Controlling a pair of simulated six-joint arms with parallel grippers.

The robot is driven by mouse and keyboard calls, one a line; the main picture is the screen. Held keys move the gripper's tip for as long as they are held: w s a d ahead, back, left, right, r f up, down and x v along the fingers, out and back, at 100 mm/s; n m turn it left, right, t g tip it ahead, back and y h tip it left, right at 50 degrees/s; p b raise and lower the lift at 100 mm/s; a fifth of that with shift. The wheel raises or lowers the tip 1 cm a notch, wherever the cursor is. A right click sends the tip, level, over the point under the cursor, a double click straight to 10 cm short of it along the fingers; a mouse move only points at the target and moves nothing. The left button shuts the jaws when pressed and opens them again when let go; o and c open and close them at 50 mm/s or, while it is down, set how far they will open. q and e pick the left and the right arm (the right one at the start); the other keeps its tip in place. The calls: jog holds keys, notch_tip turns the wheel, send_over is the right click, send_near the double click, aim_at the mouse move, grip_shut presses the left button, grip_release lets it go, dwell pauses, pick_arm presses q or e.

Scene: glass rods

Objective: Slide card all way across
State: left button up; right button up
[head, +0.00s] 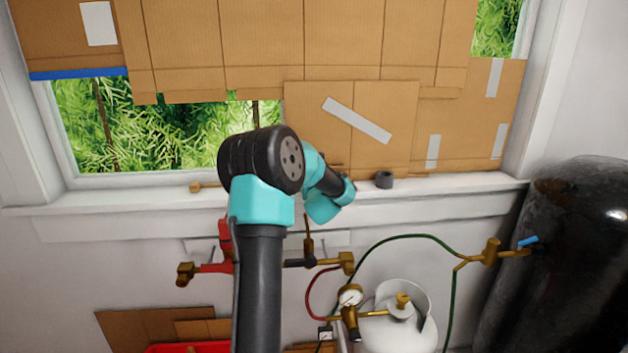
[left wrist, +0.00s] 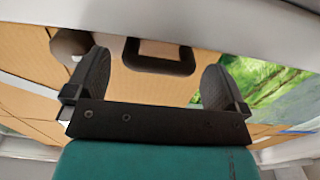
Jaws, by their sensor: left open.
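The brown cardboard card (head: 300,120) covers the right part of the lower window, with a pale tape strip across it. Green foliage shows through the uncovered part to its left. In the left wrist view, brown cardboard (left wrist: 135,88) lies beyond my fingers and foliage shows at the right. My left gripper (left wrist: 155,62) is open. Its two dark fingers stand apart, either side of a dark squarish ring (left wrist: 131,57); I cannot tell whether they touch it. In the head view my left arm hides most of this gripper, near the sill. My right gripper is not in view.
A large black cylinder (head: 560,260) stands at the right.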

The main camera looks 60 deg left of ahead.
pick_arm(q)
jog(key=shift+x, duration=0.9)
jog(key=c, duration=1.2)
jog(key=shift+o, duration=0.2)
